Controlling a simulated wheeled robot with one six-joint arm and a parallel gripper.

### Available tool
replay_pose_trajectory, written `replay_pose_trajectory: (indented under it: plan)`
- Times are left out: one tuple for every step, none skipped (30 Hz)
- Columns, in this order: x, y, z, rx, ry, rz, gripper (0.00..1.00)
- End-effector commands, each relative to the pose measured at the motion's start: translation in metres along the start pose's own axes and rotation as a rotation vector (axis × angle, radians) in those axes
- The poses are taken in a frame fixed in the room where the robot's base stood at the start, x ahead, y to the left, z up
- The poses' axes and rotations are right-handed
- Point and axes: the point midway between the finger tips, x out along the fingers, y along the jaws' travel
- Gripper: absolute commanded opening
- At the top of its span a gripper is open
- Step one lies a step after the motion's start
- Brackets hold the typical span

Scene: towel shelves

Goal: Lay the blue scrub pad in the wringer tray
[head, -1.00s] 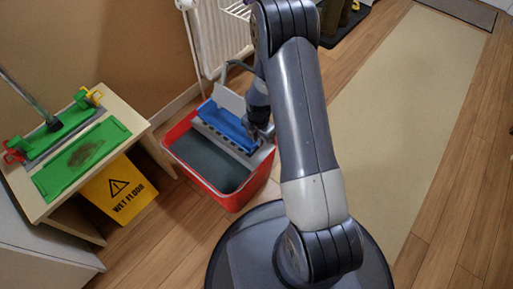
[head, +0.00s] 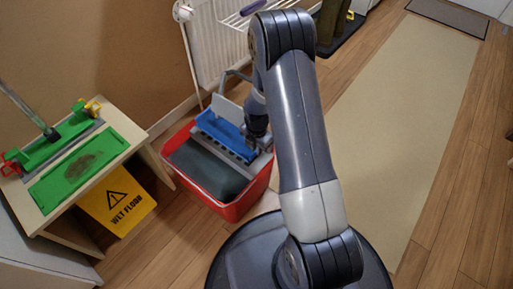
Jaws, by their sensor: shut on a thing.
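The blue scrub pad (head: 220,131) is at the wringer tray (head: 231,150), a grey slotted piece across the back of the red bucket (head: 232,211). The pad lies tilted along the tray, and I cannot tell whether it rests fully on it. My gripper (head: 252,142) is at the pad's right end, shut on it. The fingertips are mostly hidden by my own arm and are small and dark. The right part of the bucket and tray is partly covered by the arm.
A bench (head: 140,140) at left bears a stained green pad (head: 78,170) and a mop head (head: 55,143) with a green pad. A yellow wet floor sign (head: 117,202) leans below it. A radiator (head: 218,45) stands behind the bucket. The pale runner (head: 405,120) at right is clear.

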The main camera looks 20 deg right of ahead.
Motion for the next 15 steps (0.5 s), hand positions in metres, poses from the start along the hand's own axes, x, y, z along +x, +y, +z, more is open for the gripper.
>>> replay_pose_trajectory:
  plan:
    - [-0.0004,0.0001,0.0009,0.001,-0.002,0.001,0.0]
    - [-0.0004,0.0001,0.0009,0.001,-0.002,0.001,0.0]
    - [-0.0004,0.0001,0.0009,0.001,-0.001,0.001,0.0]
    - [-0.0004,0.0001,0.0009,0.001,-0.001,0.001,0.0]
    - [-0.0004,0.0001,0.0009,0.001,-0.001,0.001,0.0]
    - [-0.0001,0.0,0.0008,0.001,-0.001,0.001,0.0]
    - [0.0002,0.0,0.0008,0.001,-0.001,0.001,0.0]
    - [0.0007,0.0,0.0008,0.001,-0.001,0.001,0.0]
    - [0.0015,0.0,0.0008,0.001,-0.001,0.001,0.0]
    - [0.0023,0.0,0.0008,0.001,-0.001,0.001,0.0]
    - [0.0032,-0.0001,0.0007,0.001,-0.001,0.001,0.0]
    - [0.0044,-0.0001,0.0007,0.001,-0.001,0.001,0.0]
    - [0.0054,-0.0001,0.0007,0.001,-0.001,0.001,0.0]
    - [0.0064,-0.0001,0.0006,0.001,-0.001,0.001,0.0]
    - [0.0077,-0.0001,0.0006,0.001,-0.001,0.001,0.0]
